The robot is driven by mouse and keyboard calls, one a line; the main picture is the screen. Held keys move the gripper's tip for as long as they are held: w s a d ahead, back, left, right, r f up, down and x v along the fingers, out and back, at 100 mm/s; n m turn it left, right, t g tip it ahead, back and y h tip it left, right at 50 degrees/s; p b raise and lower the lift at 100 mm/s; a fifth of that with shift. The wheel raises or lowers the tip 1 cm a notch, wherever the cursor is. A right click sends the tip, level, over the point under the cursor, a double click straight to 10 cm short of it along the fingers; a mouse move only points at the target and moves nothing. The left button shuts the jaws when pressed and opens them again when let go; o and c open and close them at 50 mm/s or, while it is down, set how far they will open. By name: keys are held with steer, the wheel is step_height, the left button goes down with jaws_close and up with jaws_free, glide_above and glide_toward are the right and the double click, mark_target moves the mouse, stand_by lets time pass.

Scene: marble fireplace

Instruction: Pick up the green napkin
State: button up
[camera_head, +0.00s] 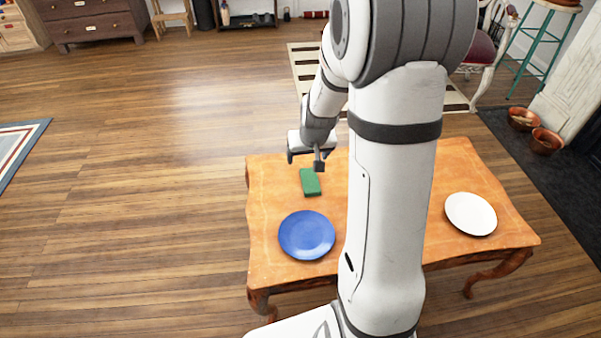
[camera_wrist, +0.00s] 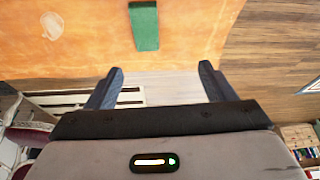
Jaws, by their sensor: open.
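The green napkin (camera_head: 310,182) lies on the orange wooden table (camera_head: 270,185), behind the blue plate. It is a small folded rectangle. In the wrist view the napkin (camera_wrist: 144,27) is at the top, beyond my fingertips and roughly between their lines. My gripper (camera_head: 305,160) is at the table's far edge, just behind the napkin and apart from it. In the wrist view my gripper (camera_wrist: 161,72) has its two fingers spread wide with nothing between them.
A blue plate (camera_head: 306,235) lies in front of the napkin. A white plate (camera_head: 470,214) lies on the table's right side, past my arm. My arm hides the table's middle. A pale object (camera_wrist: 52,25) shows on the table in the wrist view.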

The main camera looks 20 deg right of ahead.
steer(key=b, duration=0.4)
glide_toward(310, 181)
steer(key=f, duration=0.2)
steer(key=shift+w+d+f+h, duration=0.15)
steer(key=shift+w+f+h, duration=0.15)
steer(key=shift+w+f, duration=0.1)
steer(key=b+x, duration=0.2)
steer(key=x, duration=0.3)
steer(key=shift+w+f, duration=0.25)
steer(key=shift+r, duration=0.1)
steer(key=shift+c, duration=0.4)
steer(key=shift+a, duration=0.25)
steer(key=c, duration=1)
